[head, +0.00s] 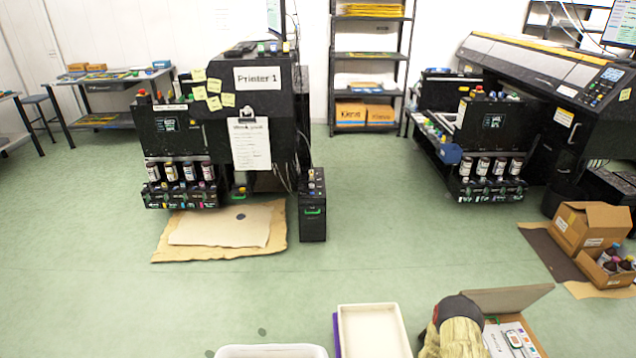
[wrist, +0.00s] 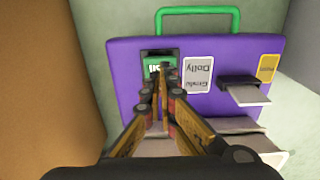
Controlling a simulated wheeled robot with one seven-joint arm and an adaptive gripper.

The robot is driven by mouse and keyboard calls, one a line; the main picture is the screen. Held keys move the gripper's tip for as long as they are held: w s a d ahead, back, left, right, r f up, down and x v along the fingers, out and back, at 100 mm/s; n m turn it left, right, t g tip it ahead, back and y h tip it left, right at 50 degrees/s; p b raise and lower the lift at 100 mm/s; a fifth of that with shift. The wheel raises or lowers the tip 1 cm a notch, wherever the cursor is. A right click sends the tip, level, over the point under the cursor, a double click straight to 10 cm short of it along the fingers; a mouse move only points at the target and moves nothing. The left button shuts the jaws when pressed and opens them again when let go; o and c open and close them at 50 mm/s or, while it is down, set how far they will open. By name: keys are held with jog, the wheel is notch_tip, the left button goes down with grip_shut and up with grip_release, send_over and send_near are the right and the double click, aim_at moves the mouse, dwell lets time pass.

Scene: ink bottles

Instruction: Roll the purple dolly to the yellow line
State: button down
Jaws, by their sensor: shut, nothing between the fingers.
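In the wrist view the purple dolly (wrist: 222,85) fills the middle, with a green handle (wrist: 198,12) arching over its top edge. I see no yellow line on the floor.
In the head view, Printer 1 (head: 262,98) stands at back left, with a black wheeled-looking case (head: 312,205) at its side. Cardboard boxes (head: 590,228) are at right. A brown surface (wrist: 45,80) closes the wrist view's left. The green floor (head: 400,240) mid-room is clear.

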notch_tip(320, 180, up, 5)
jog(key=shift+p, duration=1.2)
